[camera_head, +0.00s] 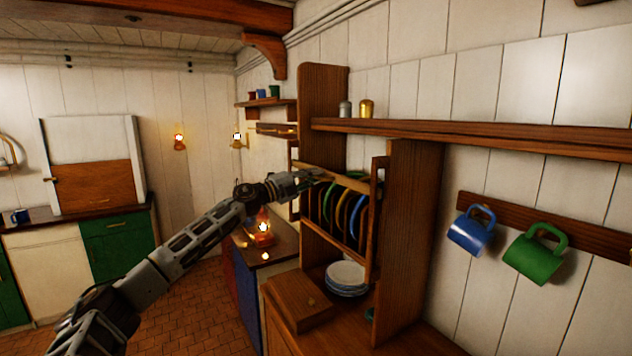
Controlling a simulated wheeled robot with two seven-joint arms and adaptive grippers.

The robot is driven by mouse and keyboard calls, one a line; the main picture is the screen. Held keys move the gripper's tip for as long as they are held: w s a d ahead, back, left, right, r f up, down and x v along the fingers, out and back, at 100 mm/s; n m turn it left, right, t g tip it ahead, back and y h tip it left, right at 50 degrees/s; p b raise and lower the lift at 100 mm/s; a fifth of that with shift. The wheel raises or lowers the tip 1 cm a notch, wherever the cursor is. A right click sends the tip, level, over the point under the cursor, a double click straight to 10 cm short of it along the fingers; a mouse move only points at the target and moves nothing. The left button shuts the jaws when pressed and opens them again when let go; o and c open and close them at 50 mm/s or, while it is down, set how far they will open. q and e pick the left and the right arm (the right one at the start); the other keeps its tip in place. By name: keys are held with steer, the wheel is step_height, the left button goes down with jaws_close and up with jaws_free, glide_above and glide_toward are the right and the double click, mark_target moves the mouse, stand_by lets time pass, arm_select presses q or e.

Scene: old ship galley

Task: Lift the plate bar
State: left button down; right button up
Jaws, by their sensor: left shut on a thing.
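The plate rack (412,230) is a brown wooden frame on the right-hand wall. Several plates stand on edge in it, among them a green one (329,203) and a blue one (358,216). The plate bar (352,180) is a thin wooden bar across the front of the plates, near their upper edges. My left gripper (312,179) reaches in from the left and is shut on the bar toward its left end. The fingers hide part of the bar. I cannot tell whether the bar is clear of its supports. My right gripper is out of view.
Below the rack are stacked white plates (346,278) and a wooden box (298,301). A lit lantern (263,228) stands on a counter behind my left arm. A blue mug (470,232) and a green mug (535,253) hang at right. A shelf (480,136) runs above.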

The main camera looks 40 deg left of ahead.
arm_select(q)
step_height(320, 180, up, 2)
steer(key=shift+r+p, duration=0.15)
steer(key=shift+p, duration=0.35)
steer(key=shift+r+p, duration=0.55)
steer(key=shift+r, duration=0.2)
steer(key=shift+a+r, duration=0.1)
steer(key=shift+r, duration=0.1)
steer(key=c, duration=1.6)
jaws_free()
steer(key=shift+o, duration=0.6)
